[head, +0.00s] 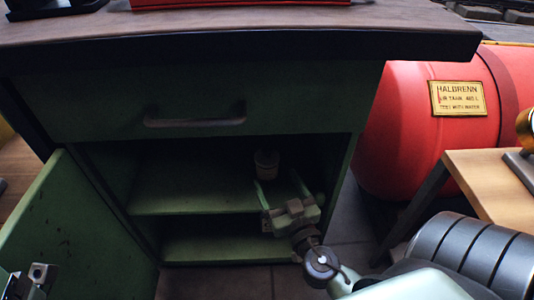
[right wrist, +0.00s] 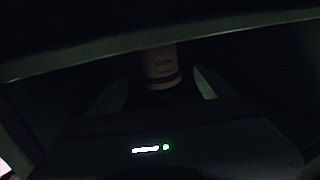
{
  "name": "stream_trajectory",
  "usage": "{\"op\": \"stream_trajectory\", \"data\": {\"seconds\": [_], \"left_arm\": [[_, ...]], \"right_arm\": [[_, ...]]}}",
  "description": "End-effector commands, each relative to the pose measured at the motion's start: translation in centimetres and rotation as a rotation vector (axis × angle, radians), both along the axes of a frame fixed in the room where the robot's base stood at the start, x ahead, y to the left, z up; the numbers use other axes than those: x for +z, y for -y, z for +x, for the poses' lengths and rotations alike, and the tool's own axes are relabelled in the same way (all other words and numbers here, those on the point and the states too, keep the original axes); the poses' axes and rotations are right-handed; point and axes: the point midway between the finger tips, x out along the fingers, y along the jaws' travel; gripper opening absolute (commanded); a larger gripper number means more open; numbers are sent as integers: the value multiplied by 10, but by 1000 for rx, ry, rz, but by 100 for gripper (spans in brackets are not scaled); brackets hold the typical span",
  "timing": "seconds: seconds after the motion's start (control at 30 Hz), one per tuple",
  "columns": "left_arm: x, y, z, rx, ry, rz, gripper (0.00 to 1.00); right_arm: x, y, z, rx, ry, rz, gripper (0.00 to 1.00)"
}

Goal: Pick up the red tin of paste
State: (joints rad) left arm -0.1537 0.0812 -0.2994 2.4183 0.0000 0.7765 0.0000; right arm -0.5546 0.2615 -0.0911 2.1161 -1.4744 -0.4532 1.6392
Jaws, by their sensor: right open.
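A small round tin (head: 266,163) stands upright on the upper shelf inside the green cabinet. It looks pale and dull in the shadow, so I cannot confirm a red colour. It also shows in the right wrist view as a pinkish tin (right wrist: 161,68) with a dark band. My right gripper (head: 277,181) reaches into the cabinet, open, with its fingers pointing at the tin. In the right wrist view the tin appears between the two fingers, a little beyond them; contact cannot be made out. My left gripper cannot be identified in these views.
The cabinet door (head: 75,235) stands open at left. A closed drawer (head: 220,100) is above the shelf opening, under the worktop (head: 230,32). A red air tank (head: 400,150) and a wooden table (head: 490,180) stand at right. Grey metal parts (head: 28,283) show at lower left.

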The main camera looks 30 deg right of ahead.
Motion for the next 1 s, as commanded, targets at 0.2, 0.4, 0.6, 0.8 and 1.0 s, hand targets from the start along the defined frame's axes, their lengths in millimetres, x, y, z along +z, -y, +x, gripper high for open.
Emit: {"op": "stream_trajectory", "data": {"seconds": [0.2, 0.4, 0.6, 0.8, 1.0], "left_arm": [[0, -1, -4, -2, -1, -6, 74], [-2, -2, -4, -3, -22, -7, 74], [-6, -2, -6, -4, -36, -10, 74], [-6, -2, -6, -4, -35, -11, 74], [-6, -2, -6, -4, -36, -10, 74]], "right_arm": [[2, 4, 20, 6, 5, -2, 81], [5, 11, 44, 7, 5, -3, 81], [4, 18, 70, 6, 4, -2, 81], [2, 19, 76, 6, 1, -1, 81], [2, 19, 75, 6, 1, 0, 56]]}}
